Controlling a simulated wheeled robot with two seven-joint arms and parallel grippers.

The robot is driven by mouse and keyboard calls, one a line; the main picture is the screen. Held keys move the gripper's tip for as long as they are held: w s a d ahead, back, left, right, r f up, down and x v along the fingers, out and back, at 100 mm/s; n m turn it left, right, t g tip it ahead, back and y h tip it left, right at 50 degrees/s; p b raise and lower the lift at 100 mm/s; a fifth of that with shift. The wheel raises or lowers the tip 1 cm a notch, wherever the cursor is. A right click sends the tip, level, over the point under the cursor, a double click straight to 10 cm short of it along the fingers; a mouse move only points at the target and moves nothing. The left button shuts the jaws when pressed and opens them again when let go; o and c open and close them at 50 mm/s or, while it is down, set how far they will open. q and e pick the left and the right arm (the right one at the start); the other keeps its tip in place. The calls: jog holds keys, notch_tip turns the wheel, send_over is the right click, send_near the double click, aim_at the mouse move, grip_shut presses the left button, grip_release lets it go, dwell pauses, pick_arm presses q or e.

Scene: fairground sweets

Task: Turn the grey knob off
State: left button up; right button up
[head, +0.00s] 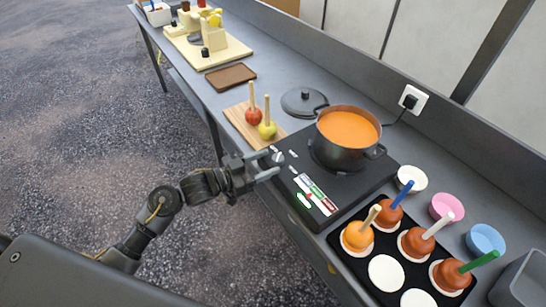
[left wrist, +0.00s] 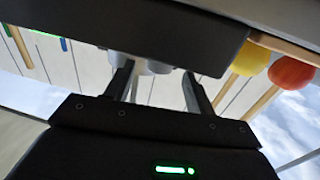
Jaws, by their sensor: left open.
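The black hob (head: 378,176) stands on the grey counter with a pot (head: 341,158) of orange liquid on it. The grey knob (head: 277,157) is at the hob's left front corner, partly hidden by my left gripper. My left gripper (head: 273,166) is open at this corner, its fingers pointing toward the hob. In the left wrist view, light grey round shapes (left wrist: 155,67) show between the two spread fingers, below the dark hob edge (left wrist: 130,28). I cannot tell whether the fingers touch the knob or which way it is turned. My right gripper is out of view.
A coloured label panel (head: 315,194) lies on the hob's front. A wooden board (head: 240,121) with two sweets on sticks is left of the hob. A black tray (head: 343,262) of dipped sweets and several small bowls (head: 447,207) are at right. Floor lies open in front.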

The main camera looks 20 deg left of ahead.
aim_at(275, 163)
pick_arm(q)
jog(key=shift+x, duration=1.4)
jog(key=shift+c, duration=0.3)
jog(key=c, duration=0.9)
jog(key=shift+s+d+r+n+t+y+p, duration=0.1)
jog(key=shift+n+t+y+p, duration=0.45)
jog(key=shift+t+y, duration=0.1)
jog(key=shift+s+d+n+t+y+p, duration=0.1)
jog(key=shift+n+t+y+p, duration=0.45)
jog(key=shift+y, duration=0.1)
jog(key=n+t+y, duration=0.1)
jog(key=n+y, duration=0.1)
jog(key=shift+d+t+y+p, duration=0.1)
jog(key=shift+t+y+p, duration=0.2)
jog(key=shift+p, duration=0.1)
jog(key=shift+n+t+y, duration=0.6)
jog(key=shift+n+y, duration=0.3)
jog(key=shift+y, duration=0.7)
jog(key=o, duration=1)
jog(key=shift+c, duration=0.2)
